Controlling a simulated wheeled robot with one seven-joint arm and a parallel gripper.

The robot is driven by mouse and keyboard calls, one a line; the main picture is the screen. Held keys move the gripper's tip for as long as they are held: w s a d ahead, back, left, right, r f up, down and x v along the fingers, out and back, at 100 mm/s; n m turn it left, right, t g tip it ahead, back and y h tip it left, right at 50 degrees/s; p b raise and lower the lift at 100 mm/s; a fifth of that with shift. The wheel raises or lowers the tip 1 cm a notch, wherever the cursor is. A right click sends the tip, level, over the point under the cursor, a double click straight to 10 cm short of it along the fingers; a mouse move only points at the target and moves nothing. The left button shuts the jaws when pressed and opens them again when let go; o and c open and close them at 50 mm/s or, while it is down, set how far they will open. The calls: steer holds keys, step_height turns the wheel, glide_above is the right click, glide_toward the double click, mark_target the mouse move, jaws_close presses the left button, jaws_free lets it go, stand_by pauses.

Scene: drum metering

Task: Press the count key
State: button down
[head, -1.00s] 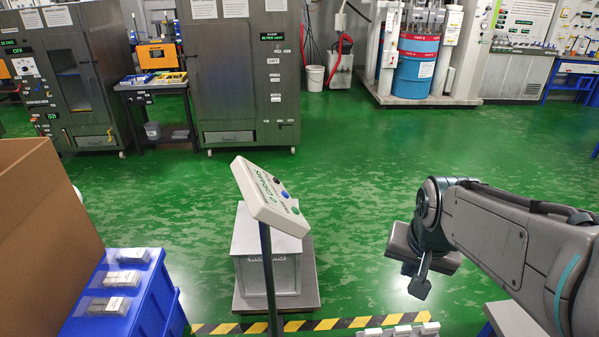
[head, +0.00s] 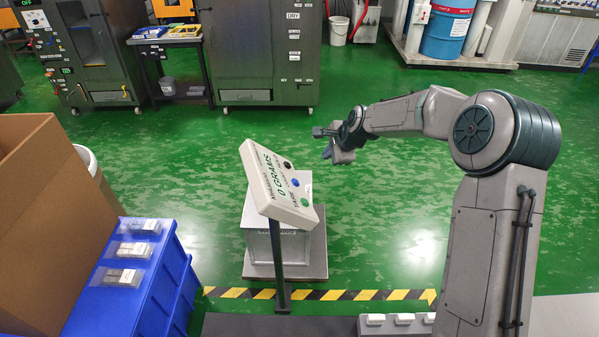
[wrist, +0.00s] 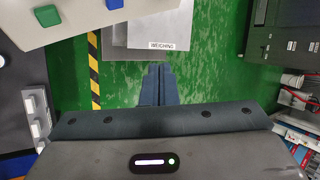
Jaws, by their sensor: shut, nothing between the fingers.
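The scale's pale display head (head: 267,188) stands on a dark post, tilted, and reads "0 GRAMS". Its face carries a black key (head: 287,165), a blue key (head: 295,182) and a green key (head: 306,202). I cannot surely read which key is labelled count. My gripper (head: 327,152) is to the right of and beyond the head, touching no key. In the wrist view my gripper (wrist: 158,68) is shut and empty, with the blue key (wrist: 48,15) and green key (wrist: 114,4) up and to the left; the black key is out of view there.
A grey weighing platform (head: 315,258) with a pale box stands behind the post. Blue bins (head: 150,285) and a cardboard box (head: 45,200) are at left. Yellow-black tape (head: 345,294) crosses the floor. Dark cabinets (head: 265,60) stand at the back; green floor between is open.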

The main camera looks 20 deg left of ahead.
mark_target(295, 182)
steer(key=shift+w+a+f, duration=0.1)
steer(key=shift+w+a, duration=0.15)
steer(key=shift+a, duration=0.15)
steer(key=shift+s+a+f, duration=0.1)
steer(key=shift+s+a+f+b, duration=0.55)
steer(key=shift+a+f+b, duration=0.25)
steer(key=shift+f, duration=0.2)
steer(key=shift+s+a+f+b, duration=0.65)
steer(key=shift+a+f, duration=0.2)
steer(key=shift+f, duration=0.2)
steer(key=shift+s+a+f+b, duration=0.5)
steer(key=shift+a+f+b, duration=0.3)
steer(key=shift+f, duration=0.2)
steer(key=shift+s+a+f+b, duration=0.15)
steer(key=shift+a+f+b, duration=0.15)
steer(key=shift+b, duration=0.1)
